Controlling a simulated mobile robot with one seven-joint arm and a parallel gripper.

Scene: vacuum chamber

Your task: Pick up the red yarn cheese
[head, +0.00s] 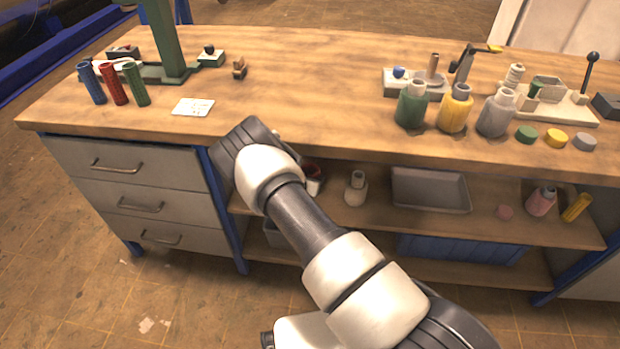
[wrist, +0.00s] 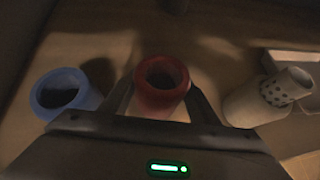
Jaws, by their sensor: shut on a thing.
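The red yarn cheese (wrist: 160,98) is a hollow upright red cylinder in the middle of the wrist view. My gripper (wrist: 162,88) has one finger on each side of it and is shut on it. In the head view my arm reaches under the tabletop to the shelf. A bit of red (head: 314,170) shows there beside my arm, and the gripper fingers are hidden. I cannot tell whether the red cheese is clear of the shelf.
In the wrist view a blue cylinder (wrist: 62,92) stands left of the red one, and a pale spool with dark dots (wrist: 270,97) is at right. The tabletop (head: 300,100) hangs over the shelf.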

